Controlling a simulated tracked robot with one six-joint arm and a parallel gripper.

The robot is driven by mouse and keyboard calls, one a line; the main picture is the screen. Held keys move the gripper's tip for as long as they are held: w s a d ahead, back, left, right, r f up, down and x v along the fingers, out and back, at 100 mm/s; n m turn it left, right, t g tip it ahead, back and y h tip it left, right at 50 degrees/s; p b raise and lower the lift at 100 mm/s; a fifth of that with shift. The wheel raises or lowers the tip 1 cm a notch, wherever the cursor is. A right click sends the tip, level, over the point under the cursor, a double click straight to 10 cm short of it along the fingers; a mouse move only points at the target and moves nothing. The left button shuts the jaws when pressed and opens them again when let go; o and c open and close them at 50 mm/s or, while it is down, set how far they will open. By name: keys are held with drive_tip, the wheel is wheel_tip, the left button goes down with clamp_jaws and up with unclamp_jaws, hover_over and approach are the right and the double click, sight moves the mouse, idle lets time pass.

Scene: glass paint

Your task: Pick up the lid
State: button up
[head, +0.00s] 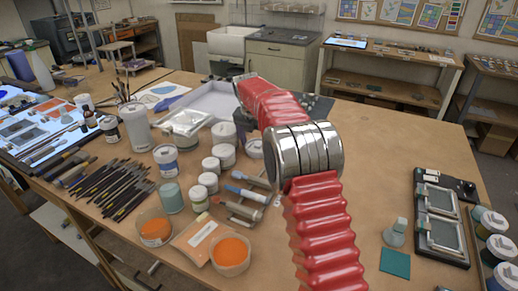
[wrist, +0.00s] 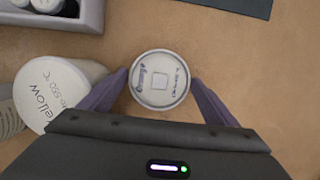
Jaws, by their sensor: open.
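In the wrist view, a round pale lid (wrist: 159,93) with dark lettering and a small square at its centre shows near the middle. One word on it looks like "Orange". I cannot tell from above whether it sits on a jar or lies on the table. My gripper (wrist: 160,78) is open, with one dark finger on each side of the lid. Small gaps seem to show between fingers and rim; nothing is held. In the head view my red arm hides the gripper, and I cannot single out this lid there.
A larger white jar marked "Yellow" (wrist: 48,98) stands close to the left finger. A grey tray (wrist: 85,18) with jars lies at the upper left, a dark flat edge (wrist: 235,5) at the top.

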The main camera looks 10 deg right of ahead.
sight(257, 145)
drive_tip(key=shift+c, duration=0.4)
drive_tip(key=c, duration=0.7)
drive_tip(key=shift+r, duration=0.1)
wheel_tip(257, 145, up, 10)
drive_tip(key=shift+f, duration=0.1)
idle(0.7)
